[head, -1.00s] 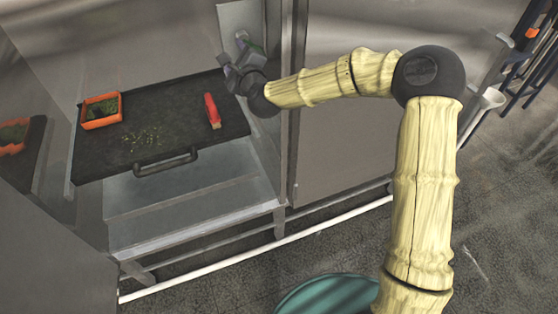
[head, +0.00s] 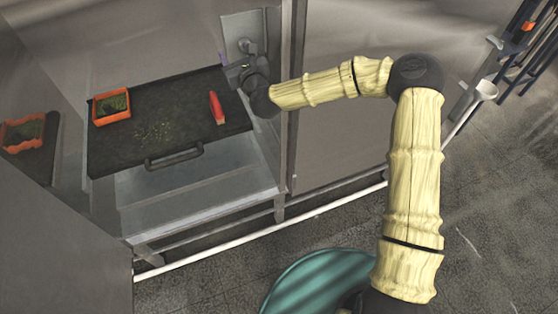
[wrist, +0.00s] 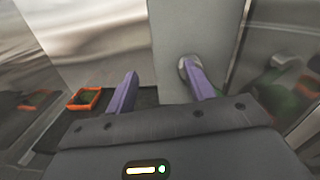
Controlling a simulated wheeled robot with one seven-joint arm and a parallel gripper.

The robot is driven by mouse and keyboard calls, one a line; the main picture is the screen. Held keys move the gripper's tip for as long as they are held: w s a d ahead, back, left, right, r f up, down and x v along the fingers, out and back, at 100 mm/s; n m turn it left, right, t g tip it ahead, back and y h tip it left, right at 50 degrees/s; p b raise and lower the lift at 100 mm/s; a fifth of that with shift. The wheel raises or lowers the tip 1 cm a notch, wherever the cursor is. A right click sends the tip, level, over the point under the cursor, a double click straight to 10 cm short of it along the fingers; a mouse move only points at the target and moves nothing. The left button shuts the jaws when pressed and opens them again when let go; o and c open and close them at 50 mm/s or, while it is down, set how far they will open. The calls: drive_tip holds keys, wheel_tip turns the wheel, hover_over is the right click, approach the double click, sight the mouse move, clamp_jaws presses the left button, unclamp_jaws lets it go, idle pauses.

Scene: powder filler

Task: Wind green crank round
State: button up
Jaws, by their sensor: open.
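A pale upright panel (head: 235,26) stands at the back right of the steel bay, with a round grey hub (head: 243,45) on it. The hub also shows in the wrist view (wrist: 182,66), partly behind my right purple finger. My gripper (head: 238,72) is at the panel, just below the hub in the head view. In the wrist view my gripper (wrist: 158,76) is open, its two purple fingers apart with nothing seen between them. No green crank handle shows plainly. A blurred green patch appears on the shiny right wall; the handle itself may be hidden by my gripper.
A black tray (head: 185,105) with a front handle lies left of my gripper. It bears an orange-rimmed box (head: 112,106), a red object (head: 216,107) and greenish crumbs. Shiny steel walls close in both sides; a steel post (head: 292,60) stands just right of my gripper.

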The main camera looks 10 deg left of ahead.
drive_tip(key=b+v, duration=0.7)
drive_tip(key=v, duration=1.1)
drive_tip(key=s+d+f+n+g+h+b, duration=0.1)
drive_tip(key=d+f+n+g+b, duration=0.1)
drive_tip(key=f+n, duration=0.6)
drive_tip(key=s+d+f+n+g+h+b, duration=0.2)
drive_tip(key=f+n+g+b, duration=0.3)
drive_tip(key=f, duration=1.1)
drive_tip(key=n+b, duration=0.2)
drive_tip(key=n, duration=0.1)
drive_tip(key=shift+d+f, duration=0.35)
drive_tip(key=shift+d, duration=0.05)
